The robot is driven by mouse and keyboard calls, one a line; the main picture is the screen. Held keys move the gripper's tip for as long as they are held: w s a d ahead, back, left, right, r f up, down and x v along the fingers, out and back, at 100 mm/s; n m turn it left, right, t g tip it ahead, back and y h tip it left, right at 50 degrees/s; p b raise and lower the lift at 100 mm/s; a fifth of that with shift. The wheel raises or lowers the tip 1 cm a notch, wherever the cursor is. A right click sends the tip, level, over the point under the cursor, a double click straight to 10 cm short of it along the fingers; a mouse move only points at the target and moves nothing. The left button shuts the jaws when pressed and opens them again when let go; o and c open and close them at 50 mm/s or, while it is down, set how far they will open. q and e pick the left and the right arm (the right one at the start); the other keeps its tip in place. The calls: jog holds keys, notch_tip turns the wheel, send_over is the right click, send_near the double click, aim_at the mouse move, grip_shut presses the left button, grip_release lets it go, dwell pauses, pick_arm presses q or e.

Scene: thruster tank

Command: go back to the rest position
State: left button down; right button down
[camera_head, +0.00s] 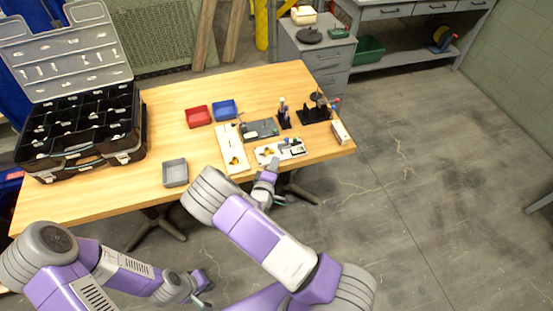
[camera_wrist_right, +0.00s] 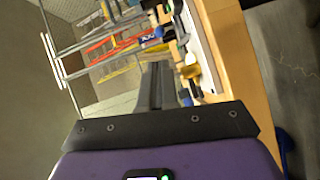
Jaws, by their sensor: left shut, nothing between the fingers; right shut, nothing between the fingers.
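My left gripper (camera_head: 207,285) is low at the bottom of the head view, over the floor in front of the table. It is small there, shut and empty. My right gripper (camera_head: 271,168) is at the table's front edge, close to a white fixture plate (camera_head: 291,150) with dark and metallic parts on it. In the right wrist view its fingers (camera_wrist_right: 156,82) are together with nothing between them. My right upper arm and elbow hide part of the table's front edge. I cannot tell how far the right fingertips are from the plate.
The wooden table (camera_head: 100,201) carries an open black case (camera_head: 80,135), a grey bin (camera_head: 175,172), a red bin (camera_head: 198,116), a blue bin (camera_head: 224,110), a white board (camera_head: 228,146) and black stands (camera_head: 314,114). Open floor (camera_head: 440,210) lies to the right.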

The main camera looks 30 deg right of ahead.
dwell(0.5)
jog(key=s+a+f+m+g+y, duration=0.4)
jog(key=s+f+m+g+y, duration=0.25)
jog(key=s+f, duration=0.75)
jog(key=s+a+r+m+g+y, duration=0.1)
jog(key=s+a+m+g+y, duration=0.3)
jog(key=s+a+y, duration=0.5)
jog(key=s+a+g, duration=0.1)
jog(key=a, duration=0.2)
jog(key=shift+s+a+r, duration=0.25)
jog(key=shift+a+r, duration=0.1)
